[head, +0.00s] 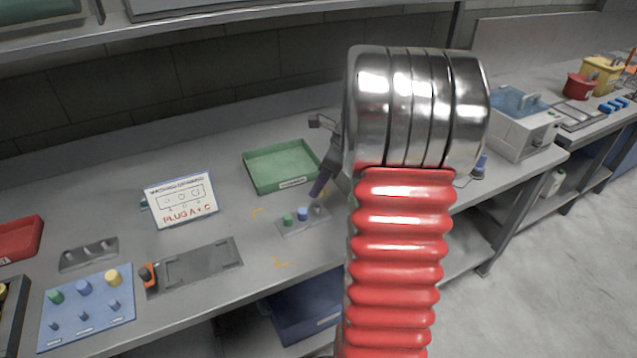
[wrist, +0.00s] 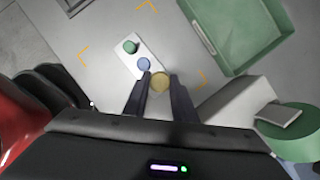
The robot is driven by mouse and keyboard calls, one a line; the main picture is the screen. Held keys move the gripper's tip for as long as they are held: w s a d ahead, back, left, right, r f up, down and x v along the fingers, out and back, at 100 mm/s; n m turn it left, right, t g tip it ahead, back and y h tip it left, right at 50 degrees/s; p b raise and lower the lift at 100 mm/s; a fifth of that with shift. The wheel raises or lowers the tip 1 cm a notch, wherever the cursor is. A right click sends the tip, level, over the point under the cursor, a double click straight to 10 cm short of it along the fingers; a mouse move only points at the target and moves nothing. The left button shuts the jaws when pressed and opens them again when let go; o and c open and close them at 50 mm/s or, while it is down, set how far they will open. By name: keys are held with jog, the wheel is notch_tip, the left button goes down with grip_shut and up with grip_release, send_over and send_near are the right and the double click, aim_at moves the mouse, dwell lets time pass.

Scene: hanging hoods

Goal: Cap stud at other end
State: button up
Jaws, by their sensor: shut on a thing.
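My gripper (head: 317,194) reaches down from behind my red arm to the right end of a small pale plate (head: 300,228). In the wrist view the gripper (wrist: 159,78) is shut on a round yellow cap (wrist: 160,83). A green cap (wrist: 130,47) stands at the far end of the plate (wrist: 122,62), and a blue cap (wrist: 144,64) stands in the middle, close to the left finger. In the head view a grey stud (head: 318,209) shows just under the fingertips. Whether the yellow cap touches the stud cannot be told.
A green tray (head: 282,168) lies behind the plate. A sign (head: 181,200) reading "PLUG A + C" stands left of it. A blue board (head: 87,312) with caps and studs, a grey panel (head: 195,267) and a stud strip (head: 89,253) lie further left. Yellow corner marks surround the plate.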

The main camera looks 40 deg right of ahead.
aim_at(317, 206)
jog(key=shift+f, duration=2)
jog(key=shift+f, duration=1.45)
dwell(1.0)
jog(key=o, duration=1.1)
jog(key=v, duration=1.3)
jog(key=shift+r, duration=0.35)
jog(key=shift+s, duration=0.15)
